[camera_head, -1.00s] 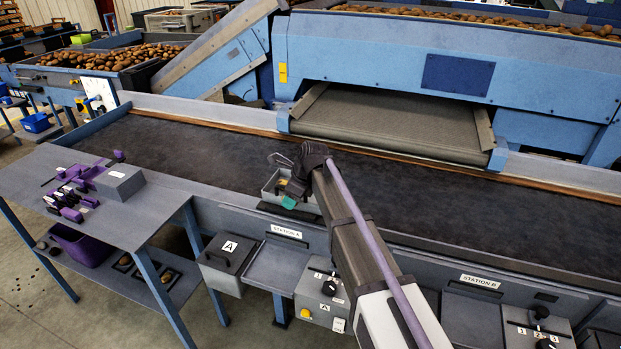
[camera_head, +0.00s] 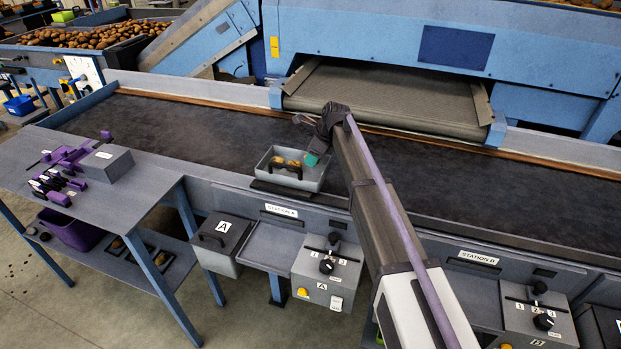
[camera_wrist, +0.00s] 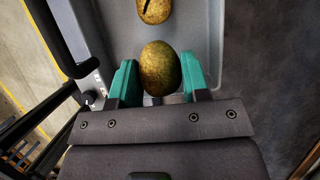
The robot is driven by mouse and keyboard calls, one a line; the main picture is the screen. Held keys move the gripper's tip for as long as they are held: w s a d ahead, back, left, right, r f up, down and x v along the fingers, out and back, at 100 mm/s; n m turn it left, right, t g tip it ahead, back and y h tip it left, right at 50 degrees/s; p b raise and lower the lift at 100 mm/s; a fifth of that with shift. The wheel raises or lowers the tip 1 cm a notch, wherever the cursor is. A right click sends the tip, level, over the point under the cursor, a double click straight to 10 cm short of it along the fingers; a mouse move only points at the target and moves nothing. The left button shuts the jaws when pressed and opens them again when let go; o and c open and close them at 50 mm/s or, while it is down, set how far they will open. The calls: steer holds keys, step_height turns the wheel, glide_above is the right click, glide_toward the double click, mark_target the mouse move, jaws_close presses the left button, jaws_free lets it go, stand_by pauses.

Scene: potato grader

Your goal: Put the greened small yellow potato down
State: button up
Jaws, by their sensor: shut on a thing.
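My gripper (camera_wrist: 160,82) has teal fingers on both sides of a greenish-yellow small potato (camera_wrist: 160,66) in the wrist view. The grey tray (camera_wrist: 205,22) lies beneath it; I cannot tell whether the potato touches the tray floor. Another yellowish potato with a dark mark (camera_wrist: 154,9) lies in the tray beyond it. In the head view my gripper (camera_head: 313,157) is at the right end of the grey tray (camera_head: 292,180), which stands at the belt's front edge above Station A. The held potato is not clear there.
The dark belt (camera_head: 200,133) is bare behind the tray. A lidded box marked A (camera_head: 217,243) and a switch box (camera_head: 326,272) are below. A side table (camera_head: 140,185) at left holds purple tools and a grey box (camera_head: 106,164).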

mark_target(314, 174)
step_height(314, 174, down, 5)
steer(key=b, duration=0.3)
steer(key=shift+b, duration=0.35)
steer(key=shift+r, duration=0.3)
steer(key=shift+c, duration=0.4)
steer(key=shift+f, duration=0.2)
steer(key=o, duration=0.5)
steer(key=shift+f, duration=0.1)
steer(key=o, duration=0.5)
